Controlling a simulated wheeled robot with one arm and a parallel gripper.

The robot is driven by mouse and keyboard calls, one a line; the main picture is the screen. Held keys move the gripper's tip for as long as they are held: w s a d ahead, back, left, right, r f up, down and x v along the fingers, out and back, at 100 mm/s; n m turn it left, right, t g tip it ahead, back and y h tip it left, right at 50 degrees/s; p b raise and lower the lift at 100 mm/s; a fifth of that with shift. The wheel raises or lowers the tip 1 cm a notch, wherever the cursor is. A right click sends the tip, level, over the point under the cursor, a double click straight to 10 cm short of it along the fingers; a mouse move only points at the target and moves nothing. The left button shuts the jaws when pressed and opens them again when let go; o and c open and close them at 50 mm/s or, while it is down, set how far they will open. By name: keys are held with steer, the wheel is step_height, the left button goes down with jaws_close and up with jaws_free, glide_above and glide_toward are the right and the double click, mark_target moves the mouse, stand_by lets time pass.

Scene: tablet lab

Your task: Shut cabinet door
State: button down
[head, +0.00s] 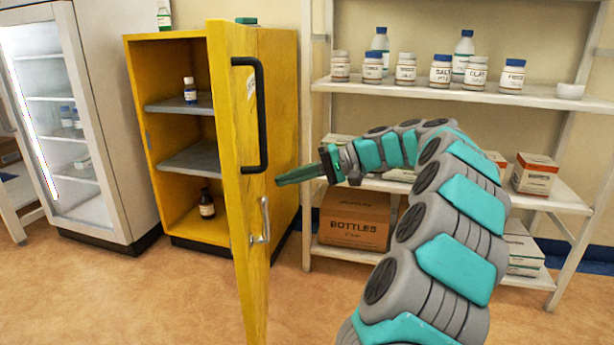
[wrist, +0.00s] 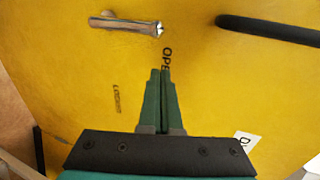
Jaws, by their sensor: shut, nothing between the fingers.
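The yellow cabinet (head: 277,120) stands with its door (head: 235,215) swung wide open toward me. The door's outer face carries a long black handle (head: 263,115) and a small silver latch handle (head: 264,220) below it. My gripper (head: 279,182) is shut and empty, at the right of the door's outer face, level between the two handles. In the wrist view the closed fingertips (wrist: 161,72) point at the yellow door face, with the silver handle (wrist: 125,24) ahead to the left and the black handle (wrist: 270,30) to the right. I cannot tell whether the fingertips touch the door.
Inside the cabinet are grey shelves (head: 190,158) with a small bottle (head: 190,92) and a brown bottle (head: 207,204). A white glass-door fridge (head: 110,130) stands to the left. A white shelf rack (head: 520,97) with jars and boxes stands behind my arm. Floor in front is clear.

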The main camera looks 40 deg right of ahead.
mark_target(248, 186)
steer(key=x, duration=0.4)
steer(key=shift+w+a+r, duration=0.1)
steer(key=shift+a+r, duration=0.15)
steer(key=shift+w+a, duration=0.45)
steer(key=shift+a, duration=0.1)
steer(key=shift+a, duration=0.1)
